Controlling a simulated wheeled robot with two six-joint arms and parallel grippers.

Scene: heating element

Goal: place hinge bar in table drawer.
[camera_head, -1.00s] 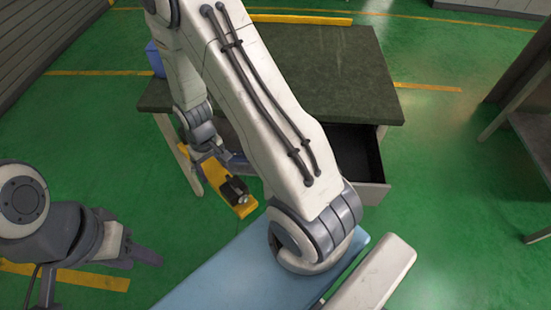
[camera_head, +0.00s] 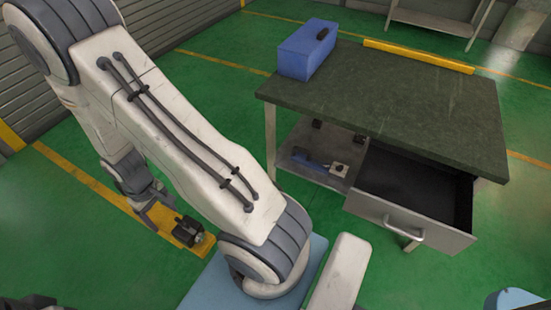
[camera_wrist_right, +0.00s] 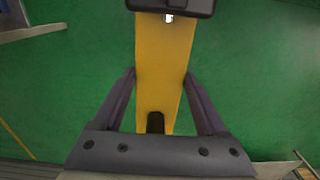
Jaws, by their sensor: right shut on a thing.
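The hinge bar, a yellow bar with a black fitting, is in my right gripper (camera_head: 158,208) at the left in the head view. Its black fitting (camera_head: 190,230) shows at its near end, over the green floor. In the right wrist view the yellow bar (camera_wrist_right: 163,70) lies between the two fingers, with a black block at the top edge. The gripper is shut on it. The table drawer (camera_head: 415,220) is pulled open at the table's front right; its dark inside looks empty. The bar is well left of the drawer, apart from it. My left gripper is not clearly seen.
The table (camera_head: 400,100) has a dark green top with a blue box (camera_head: 305,50) at its left and a yellow strip (camera_head: 420,55) along the back. Tools lie on a lower shelf (camera_head: 300,165) left of the drawer. Open floor lies around the table.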

